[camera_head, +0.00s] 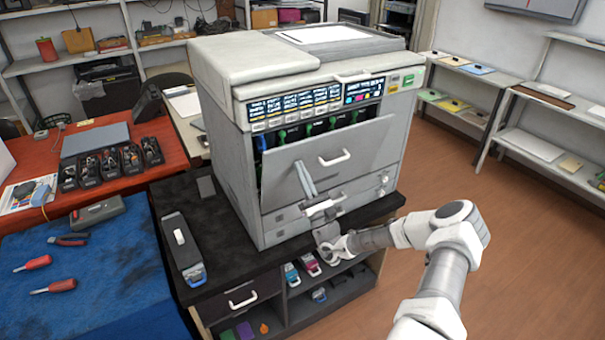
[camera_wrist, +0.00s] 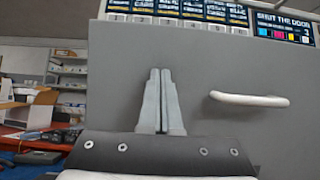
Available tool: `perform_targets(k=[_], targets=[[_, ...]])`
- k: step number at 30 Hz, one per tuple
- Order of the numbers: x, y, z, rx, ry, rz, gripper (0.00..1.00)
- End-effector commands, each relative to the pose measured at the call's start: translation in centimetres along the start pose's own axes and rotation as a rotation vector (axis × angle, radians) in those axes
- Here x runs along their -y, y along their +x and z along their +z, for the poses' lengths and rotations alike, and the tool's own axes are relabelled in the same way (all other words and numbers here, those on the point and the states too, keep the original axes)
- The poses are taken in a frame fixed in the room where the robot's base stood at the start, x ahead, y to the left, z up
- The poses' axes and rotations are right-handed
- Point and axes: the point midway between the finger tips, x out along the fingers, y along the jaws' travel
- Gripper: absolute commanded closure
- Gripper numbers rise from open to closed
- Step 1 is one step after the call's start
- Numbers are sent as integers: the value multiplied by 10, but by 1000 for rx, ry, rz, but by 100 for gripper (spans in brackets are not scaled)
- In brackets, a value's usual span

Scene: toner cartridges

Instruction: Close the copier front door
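The copier front door (camera_head: 365,145) is a grey panel, partly open. It leans outward at the top, and a dark gap behind it shows green parts inside the copier (camera_head: 225,110). Its white handle (camera_head: 334,160) also shows in the wrist view (camera_wrist: 250,99), right of my fingers. My gripper (camera_head: 303,172) is in front of the door's outer face, left of and a little below the handle. In the wrist view my fingertips (camera_wrist: 161,72) are together with nothing visible between them. They look close to the panel; I cannot tell whether they touch it.
The copier stands on a dark cabinet (camera_head: 215,225) with open shelves holding coloured cartridges (camera_head: 310,265). A black cartridge (camera_head: 183,250) lies at the cabinet's left. A blue mat (camera_head: 100,285) with screwdrivers is further left. The wooden floor (camera_head: 500,230) at the right is clear.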

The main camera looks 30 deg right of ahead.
Motion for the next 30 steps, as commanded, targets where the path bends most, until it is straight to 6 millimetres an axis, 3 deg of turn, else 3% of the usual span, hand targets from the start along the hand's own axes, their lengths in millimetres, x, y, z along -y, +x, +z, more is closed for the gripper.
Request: perform_targets(k=[19, 23, 30], targets=[[0, 44, -23, 0, 0, 0, 100], [1, 40, -17, -2, 0, -1, 100], [1, 6, 15, -3, 1, -4, 100]])
